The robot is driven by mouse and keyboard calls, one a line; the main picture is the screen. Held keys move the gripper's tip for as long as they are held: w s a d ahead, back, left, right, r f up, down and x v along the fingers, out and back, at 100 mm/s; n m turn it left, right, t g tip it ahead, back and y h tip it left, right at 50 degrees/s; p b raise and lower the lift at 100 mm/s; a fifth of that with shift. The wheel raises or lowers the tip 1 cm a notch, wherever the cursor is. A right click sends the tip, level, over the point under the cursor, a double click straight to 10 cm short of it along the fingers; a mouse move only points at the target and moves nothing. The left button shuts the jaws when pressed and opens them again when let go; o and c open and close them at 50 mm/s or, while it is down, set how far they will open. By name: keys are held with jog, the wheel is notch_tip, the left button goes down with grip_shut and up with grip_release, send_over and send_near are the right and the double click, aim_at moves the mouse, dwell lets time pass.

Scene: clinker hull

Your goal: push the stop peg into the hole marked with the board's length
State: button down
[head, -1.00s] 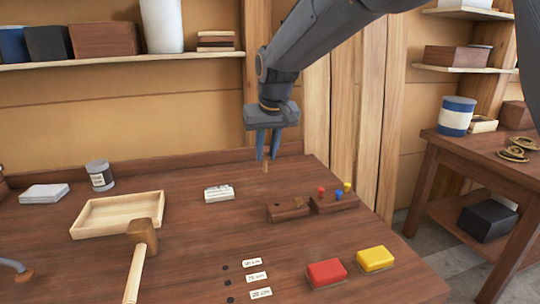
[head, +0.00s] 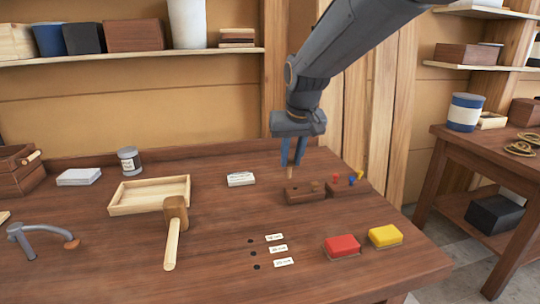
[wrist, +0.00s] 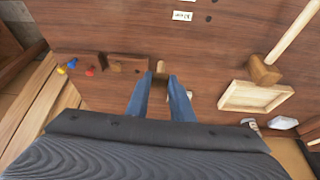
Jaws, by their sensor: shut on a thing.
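My gripper (head: 291,163) is shut on the stop peg (head: 290,173), a short light-wood pin pointing down from the fingertips. It also shows between the blue fingers in the wrist view (wrist: 160,66). The peg is above the bench, just behind a dark wooden block (head: 305,195) in the head view. Three dark holes lie in a row near the bench front: a back hole (head: 250,241), a middle hole (head: 256,251) and a front hole (head: 257,267). Each has a white label to its right, such as the back label (head: 274,237). The labels are too small to read surely.
A rack with red, blue and yellow pegs (head: 350,180) stands right of the gripper. A mallet (head: 173,235) leans by a shallow tray (head: 150,195). Red (head: 342,246) and yellow blocks (head: 385,236) sit right of the labels. Bench between gripper and holes is mostly clear.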

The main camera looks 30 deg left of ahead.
jog(key=s+d+f+m+h, duration=0.1)
jog(key=d+f, duration=0.6)
jog(key=d, duration=0.8)
jog(key=s+d+f+m, duration=0.2)
jog(key=d+f, duration=0.5)
jog(key=d, duration=0.8)
jog(key=s+d+f+m+h, duration=0.1)
jog(key=d+f+m, duration=0.3)
jog(key=d, duration=1.1)
notch_tip(320, 180, down, 3)
jog(key=shift+s+d+r+t+h, duration=0.15)
jog(key=shift+s+t+h, duration=0.2)
jog(key=shift+s, duration=0.2)
